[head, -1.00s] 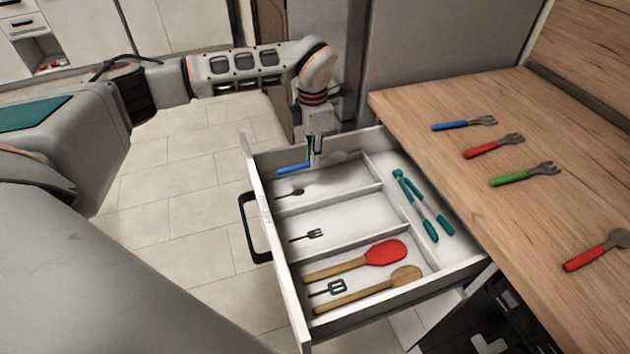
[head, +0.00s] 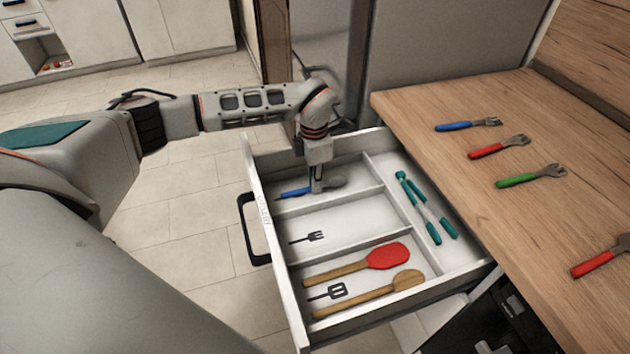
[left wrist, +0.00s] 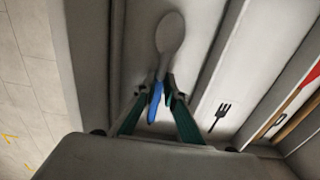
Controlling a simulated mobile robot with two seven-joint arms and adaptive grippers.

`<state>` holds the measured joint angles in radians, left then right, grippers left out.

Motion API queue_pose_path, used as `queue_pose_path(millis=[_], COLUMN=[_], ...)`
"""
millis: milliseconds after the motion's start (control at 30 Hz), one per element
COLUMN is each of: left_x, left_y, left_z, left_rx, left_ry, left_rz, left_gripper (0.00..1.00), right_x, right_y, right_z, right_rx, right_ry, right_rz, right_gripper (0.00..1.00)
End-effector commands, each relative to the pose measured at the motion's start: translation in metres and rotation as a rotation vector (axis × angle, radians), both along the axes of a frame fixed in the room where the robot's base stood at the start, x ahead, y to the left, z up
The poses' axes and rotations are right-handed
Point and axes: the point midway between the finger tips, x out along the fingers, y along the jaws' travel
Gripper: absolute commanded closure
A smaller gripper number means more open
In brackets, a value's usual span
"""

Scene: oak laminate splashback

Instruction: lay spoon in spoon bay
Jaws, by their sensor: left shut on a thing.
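The spoon (head: 293,193) has a blue handle and a grey bowl. It lies level, low inside the spoon bay (head: 358,182), the far compartment of the open drawer. My left gripper (head: 316,187) points down into this bay and is shut on the spoon near the middle. In the left wrist view the green-sided fingers (left wrist: 159,84) pinch the spoon, with its bowl (left wrist: 170,33) beyond them. I cannot tell whether the spoon touches the bay floor. The bay's printed spoon mark is hidden. My right gripper is not in view.
The middle bay (head: 350,224) is empty, with a fork mark. The near bay holds a red spatula (head: 384,257) and a wooden spoon (head: 405,280). Teal tongs (head: 425,208) lie in the side bay. Several coloured-handled utensils, including a green-handled fork (head: 530,176), lie on the counter (head: 440,105).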

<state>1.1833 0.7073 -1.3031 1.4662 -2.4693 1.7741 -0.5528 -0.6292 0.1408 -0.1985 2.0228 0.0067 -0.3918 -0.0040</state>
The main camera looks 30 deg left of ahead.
Motion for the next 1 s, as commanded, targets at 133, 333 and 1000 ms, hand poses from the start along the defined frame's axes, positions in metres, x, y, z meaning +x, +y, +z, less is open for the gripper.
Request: queue_pose_path(millis=[133, 333, 1000], left_x=[0.000, 0.000, 0.001], left_y=[0.000, 0.000, 0.001], left_z=[-0.003, -0.003, 0.079], left_rx=[0.000, 0.000, 0.000], left_ry=[0.000, 0.000, -0.007], left_rz=[0.000, 0.000, 0.000], left_gripper=[0.82, 0.73, 0.73], right_x=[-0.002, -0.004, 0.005], right_y=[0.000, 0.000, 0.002], right_z=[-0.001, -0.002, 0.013], right_rx=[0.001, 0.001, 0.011], right_ry=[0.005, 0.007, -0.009], right_rz=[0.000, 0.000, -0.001], right_gripper=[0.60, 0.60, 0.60])
